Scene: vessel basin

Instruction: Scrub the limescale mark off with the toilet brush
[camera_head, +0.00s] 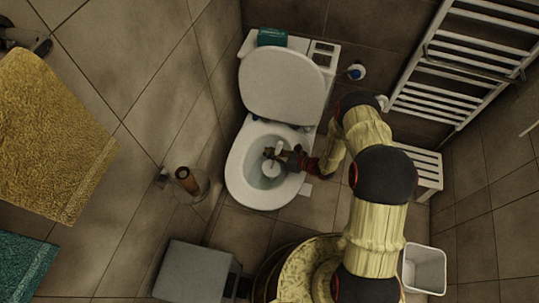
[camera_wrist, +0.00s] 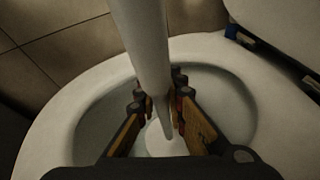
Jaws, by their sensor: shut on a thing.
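The toilet (camera_head: 236,170) stands against the wall with its lid (camera_head: 282,85) raised. My gripper (camera_head: 272,153) is over the open bowl, and its fingers (camera_wrist: 158,102) are closed around the white handle of the toilet brush (camera_wrist: 150,45). In the wrist view the handle runs from the top edge down between the fingers. A pale round shape below (camera_wrist: 165,138), likely the brush head, is low inside the bowl. It also shows in the head view (camera_head: 271,170). I cannot make out the limescale mark; my gripper and the brush cover part of the bowl.
A brown cylinder in a clear holder (camera_head: 188,181) stands on the floor left of the toilet. A grey bin (camera_head: 195,272) is at the front, and a white bin (camera_head: 424,269) at the right. A white stool (camera_head: 425,167) and a towel radiator (camera_head: 460,70) are to the right.

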